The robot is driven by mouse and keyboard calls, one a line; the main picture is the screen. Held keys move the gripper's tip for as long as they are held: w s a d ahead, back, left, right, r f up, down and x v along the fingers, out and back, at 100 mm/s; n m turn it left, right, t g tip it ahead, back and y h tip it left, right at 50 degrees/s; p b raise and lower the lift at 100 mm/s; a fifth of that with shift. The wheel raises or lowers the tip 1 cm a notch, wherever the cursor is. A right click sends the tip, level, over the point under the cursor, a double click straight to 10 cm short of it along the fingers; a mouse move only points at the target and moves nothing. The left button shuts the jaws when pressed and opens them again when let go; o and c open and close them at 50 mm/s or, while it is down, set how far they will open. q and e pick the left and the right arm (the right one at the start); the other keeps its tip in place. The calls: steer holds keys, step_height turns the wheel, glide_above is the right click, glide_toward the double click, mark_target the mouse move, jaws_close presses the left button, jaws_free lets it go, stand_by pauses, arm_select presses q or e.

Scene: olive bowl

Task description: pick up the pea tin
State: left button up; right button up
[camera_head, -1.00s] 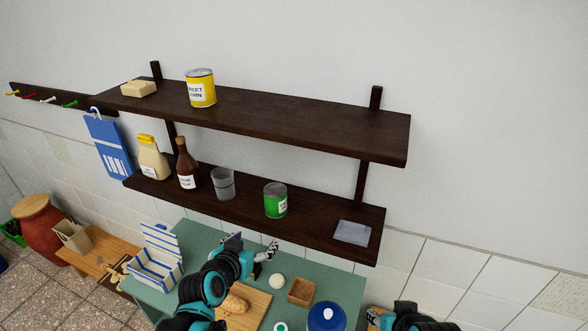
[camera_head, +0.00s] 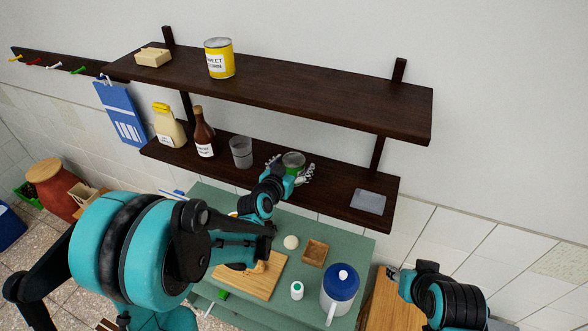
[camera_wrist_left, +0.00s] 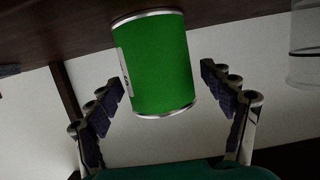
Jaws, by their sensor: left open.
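The pea tin (camera_head: 293,158) is a green can with a silver top, standing on the lower dark shelf. My left gripper (camera_head: 290,168) is at the tin, with one finger on either side of it. In the left wrist view the green tin (camera_wrist_left: 152,62) is between the two spread fingers of my left gripper (camera_wrist_left: 160,83). Gaps show on both sides, so the fingers are not closed on it. My right gripper (camera_head: 393,273) is low at the right, away from the shelf, and its jaws are too small to judge.
A clear glass (camera_head: 241,152), brown bottle (camera_head: 204,135) and yellow-capped jar (camera_head: 168,127) stand left of the tin on the lower shelf (camera_head: 335,187). A grey flat item (camera_head: 368,201) lies to the right. The upper shelf (camera_head: 300,88) overhangs, holding a yellow corn tin (camera_head: 220,60).

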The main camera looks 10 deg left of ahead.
arm_select(q)
steer(key=c, duration=1.5)
steer(key=shift+r, duration=0.15)
